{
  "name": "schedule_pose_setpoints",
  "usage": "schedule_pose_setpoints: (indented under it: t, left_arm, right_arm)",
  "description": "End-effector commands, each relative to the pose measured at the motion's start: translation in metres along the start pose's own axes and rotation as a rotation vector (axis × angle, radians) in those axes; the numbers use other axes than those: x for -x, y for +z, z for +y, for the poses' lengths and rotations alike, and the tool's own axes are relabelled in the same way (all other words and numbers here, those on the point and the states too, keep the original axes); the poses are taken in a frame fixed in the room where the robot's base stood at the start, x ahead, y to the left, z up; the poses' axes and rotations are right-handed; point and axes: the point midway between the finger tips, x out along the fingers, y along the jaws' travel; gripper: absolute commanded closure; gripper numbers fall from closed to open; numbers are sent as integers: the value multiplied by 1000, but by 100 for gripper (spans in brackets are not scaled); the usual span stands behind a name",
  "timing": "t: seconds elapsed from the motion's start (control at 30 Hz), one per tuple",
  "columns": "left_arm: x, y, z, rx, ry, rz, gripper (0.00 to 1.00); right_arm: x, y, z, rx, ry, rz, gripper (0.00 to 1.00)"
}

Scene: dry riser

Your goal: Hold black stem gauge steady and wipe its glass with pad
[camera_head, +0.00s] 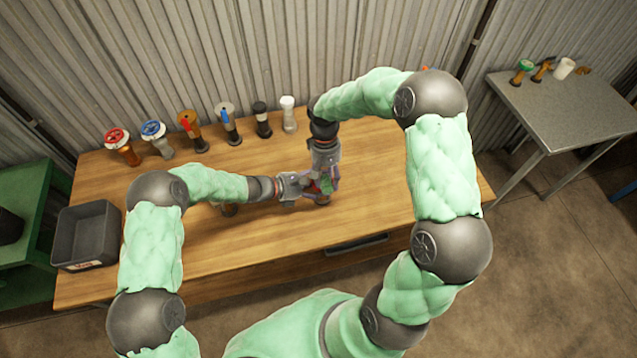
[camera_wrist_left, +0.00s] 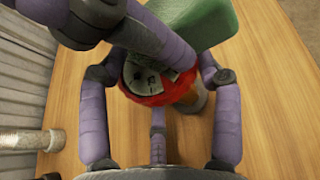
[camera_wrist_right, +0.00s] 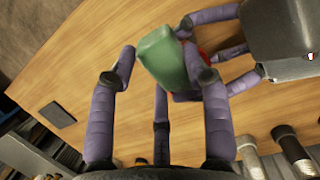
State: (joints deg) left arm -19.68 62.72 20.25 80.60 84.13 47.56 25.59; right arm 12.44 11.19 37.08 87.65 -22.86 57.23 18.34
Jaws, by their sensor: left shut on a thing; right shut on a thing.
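A gauge with a red rim and a pale dial (camera_wrist_left: 143,75) sits between the fingers of my left gripper (camera_wrist_left: 157,72), which is shut on it. An orange-brown part of it shows beside the dial; I cannot make out a black stem. My right gripper (camera_wrist_right: 160,62) is shut on a green pad (camera_wrist_right: 165,58). The pad also shows in the left wrist view (camera_wrist_left: 205,20), just above the gauge. A right gripper finger crosses part of the dial. I cannot tell whether the pad touches the glass. In the head view, my left gripper (camera_head: 303,186) and right gripper (camera_head: 325,165) meet over the bench.
A grey bin (camera_head: 88,235) is at left, a metal table (camera_head: 570,110) at right.

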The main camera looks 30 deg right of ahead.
Motion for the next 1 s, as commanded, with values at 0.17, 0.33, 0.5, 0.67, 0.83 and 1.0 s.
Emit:
schedule_pose_setpoints:
  t: [0.17, 0.33, 0.5, 0.67, 0.83, 1.0]
  left_arm:
    - [-4, -13, -11, 22, -15, 16, 85]
    - [-4, -13, -11, 22, -15, 16, 85]
    - [-4, -13, -11, 22, -15, 16, 85]
    - [-4, -13, -11, 21, -15, 16, 85]
    - [-4, -13, -11, 20, -15, 16, 85]
    - [-4, -12, -11, 20, -15, 16, 85]
  right_arm:
    - [-2, 2, 0, 1, 1, -5, 100]
    - [0, -4, 0, 1, 0, -3, 100]
    - [2, -13, 0, 1, 0, -4, 100]
    - [3, -19, 0, 1, 0, -2, 100]
    - [3, -19, 0, 0, 0, 2, 100]
    - [3, -11, 0, 0, 0, 2, 100]
